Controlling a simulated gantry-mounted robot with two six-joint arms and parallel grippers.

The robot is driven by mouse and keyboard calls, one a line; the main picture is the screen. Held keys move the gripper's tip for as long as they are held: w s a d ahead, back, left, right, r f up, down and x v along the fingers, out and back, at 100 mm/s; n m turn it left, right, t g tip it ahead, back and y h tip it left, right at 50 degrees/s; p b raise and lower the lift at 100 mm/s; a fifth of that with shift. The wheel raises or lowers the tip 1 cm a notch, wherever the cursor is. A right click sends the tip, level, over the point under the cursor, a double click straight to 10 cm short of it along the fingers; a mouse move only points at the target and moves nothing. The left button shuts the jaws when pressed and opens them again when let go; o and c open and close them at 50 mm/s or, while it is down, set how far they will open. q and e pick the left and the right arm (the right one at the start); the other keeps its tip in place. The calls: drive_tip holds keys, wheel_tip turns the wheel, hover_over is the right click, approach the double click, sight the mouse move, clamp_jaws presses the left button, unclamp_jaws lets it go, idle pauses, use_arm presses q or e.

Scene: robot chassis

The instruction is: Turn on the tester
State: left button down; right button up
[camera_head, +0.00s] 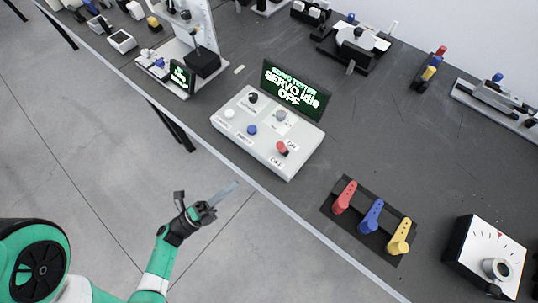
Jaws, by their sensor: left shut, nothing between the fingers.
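The servo tester (265,132) is a white box with several knobs and buttons, standing near the front edge of the dark table. Its screen (295,90) reads "SERVO TESTER", "SERVO Idle" and "OFF" in light letters on green. A red knob (282,148) sits at the lower right of its panel, a blue one (252,130) near the middle, a black one (253,98) at the top left. My left gripper (225,193) is shut and empty, over the floor in front of the table edge, apart from the tester. My right gripper is out of view.
Red (345,197), blue (372,216) and yellow (399,236) levers stand on a dark plate right of the tester. A white dial box (488,255) is farther right. A small device with a green screen (182,76) stands left. Several fixtures line the back.

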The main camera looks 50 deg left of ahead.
use_arm(q)
drive_tip(key=b, duration=0.1)
approach(281, 147)
drive_tip(key=w, duration=0.6)
drive_tip(key=shift+a, duration=0.25)
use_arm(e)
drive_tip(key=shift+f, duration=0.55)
